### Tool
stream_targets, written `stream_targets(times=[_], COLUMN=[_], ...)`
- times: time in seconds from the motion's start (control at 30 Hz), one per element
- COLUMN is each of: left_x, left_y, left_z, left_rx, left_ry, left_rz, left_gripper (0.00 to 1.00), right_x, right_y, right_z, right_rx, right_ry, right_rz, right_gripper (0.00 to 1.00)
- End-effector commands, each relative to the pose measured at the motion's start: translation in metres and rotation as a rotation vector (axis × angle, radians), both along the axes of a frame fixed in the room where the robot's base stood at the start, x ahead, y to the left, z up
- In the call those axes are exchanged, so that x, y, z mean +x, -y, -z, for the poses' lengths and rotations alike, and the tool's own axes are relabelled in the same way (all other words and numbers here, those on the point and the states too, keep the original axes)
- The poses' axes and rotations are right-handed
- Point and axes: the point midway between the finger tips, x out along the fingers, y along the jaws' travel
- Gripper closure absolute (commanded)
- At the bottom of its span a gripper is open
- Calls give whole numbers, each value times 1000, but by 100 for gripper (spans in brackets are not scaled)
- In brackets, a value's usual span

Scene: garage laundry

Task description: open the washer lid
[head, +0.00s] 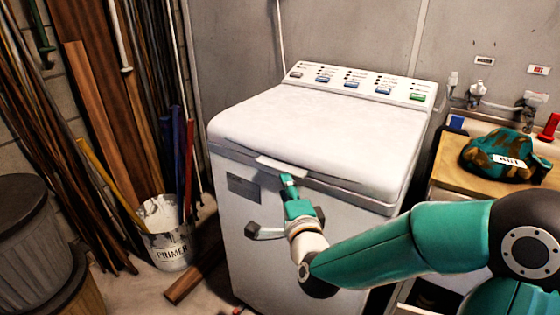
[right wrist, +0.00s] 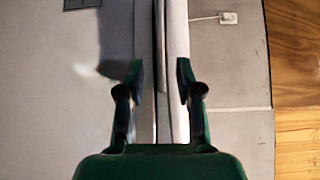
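The washer (head: 300,240) is a white top-loader, and its lid (head: 310,135) lies flat and looks closed. A pale lip (head: 280,165) sticks out from the middle of the lid's front edge. My right gripper (head: 288,180) is at the washer's front, just below this lip. In the right wrist view, my right gripper (right wrist: 160,80) has its two fingers apart, with the pale lid edge (right wrist: 174,60) running between them, closer to the right finger. I cannot tell whether a finger touches it. My left gripper is out of view.
A control panel (head: 355,83) runs along the washer's back. A primer bucket (head: 170,245) with sticks and tools stands at left. At right, a wooden-topped cabinet (head: 450,165) holds a camouflage bag (head: 505,155). A grey bin (head: 30,235) stands at far left. The space above the lid is clear.

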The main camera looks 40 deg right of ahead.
Motion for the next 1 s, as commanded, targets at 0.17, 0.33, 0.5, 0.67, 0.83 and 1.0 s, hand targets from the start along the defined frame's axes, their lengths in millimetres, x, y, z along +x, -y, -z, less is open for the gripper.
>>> stream_targets(times=[0.17, 0.33, 0.5, 0.67, 0.83, 1.0], left_x=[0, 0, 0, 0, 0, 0], left_y=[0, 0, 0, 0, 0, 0], left_z=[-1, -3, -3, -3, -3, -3], left_rx=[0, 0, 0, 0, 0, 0], left_ry=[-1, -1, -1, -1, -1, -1], left_rz=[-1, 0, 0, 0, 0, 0], left_gripper=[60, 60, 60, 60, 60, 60], right_x=[34, 56, 66, 68, 67, 67], right_y=[15, 24, 28, 28, 28, 28], right_z=[1, 0, 1, 1, 1, 1], right_rx=[0, 0, 0, 0, -1, -1], right_ry=[2, 3, 2, 2, 2, 2], right_rz=[3, 1, 1, 0, 0, 0], right_gripper=[65, 65, 65, 65, 70, 98])
